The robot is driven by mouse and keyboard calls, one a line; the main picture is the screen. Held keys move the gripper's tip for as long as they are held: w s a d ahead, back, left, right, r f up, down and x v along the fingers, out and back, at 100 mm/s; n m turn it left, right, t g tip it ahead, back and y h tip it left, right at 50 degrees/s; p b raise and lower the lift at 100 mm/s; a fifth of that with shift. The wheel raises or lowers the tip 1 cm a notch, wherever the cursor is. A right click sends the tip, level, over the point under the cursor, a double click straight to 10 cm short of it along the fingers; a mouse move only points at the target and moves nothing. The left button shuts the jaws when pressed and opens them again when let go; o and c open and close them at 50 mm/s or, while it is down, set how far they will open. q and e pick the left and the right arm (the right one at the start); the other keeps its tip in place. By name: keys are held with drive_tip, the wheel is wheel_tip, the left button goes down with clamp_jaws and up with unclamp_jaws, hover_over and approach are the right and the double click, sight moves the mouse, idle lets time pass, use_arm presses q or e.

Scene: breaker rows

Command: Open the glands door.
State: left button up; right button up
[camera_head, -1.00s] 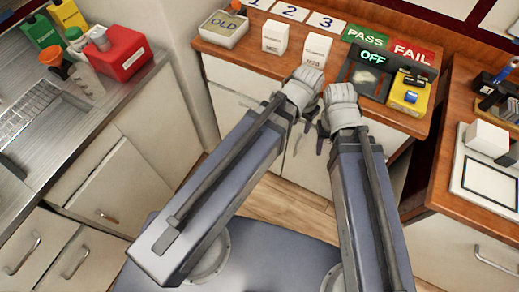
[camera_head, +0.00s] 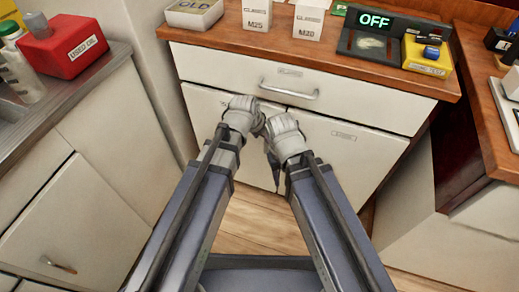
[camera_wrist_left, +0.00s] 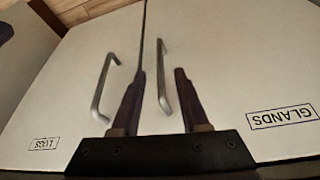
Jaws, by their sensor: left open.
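The glands door (camera_wrist_left: 235,65) fills the right of the left wrist view, its label upside down. In the head view, it is the left cupboard door (camera_head: 200,103) under the drawer, and it looks closed. Its metal bar handle (camera_wrist_left: 162,85) stands upright near the door gap. My left gripper (camera_wrist_left: 160,76) is open, its dark fingers on either side of this handle; I cannot tell if they touch it. In the head view, the left gripper (camera_head: 259,128) is in front of the doors, its fingers mostly hidden. My right gripper (camera_head: 272,172) is close beside it, its opening unclear.
The lugs door (camera_wrist_left: 60,85) with its own handle (camera_wrist_left: 103,88) is beside the glands door. A drawer (camera_head: 350,98) with a bar handle (camera_head: 289,91) is above the doors. The wooden counter (camera_head: 250,41) holds boxes and a tester. Wooden floor (camera_head: 240,222) is visible below.

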sight(265, 143)
use_arm(q)
drive_tip(key=b+x, duration=0.7)
drive_tip(key=x, duration=0.1)
idle(0.4)
drive_tip(key=shift+r, duration=0.1)
clamp_jaws()
idle(1.2)
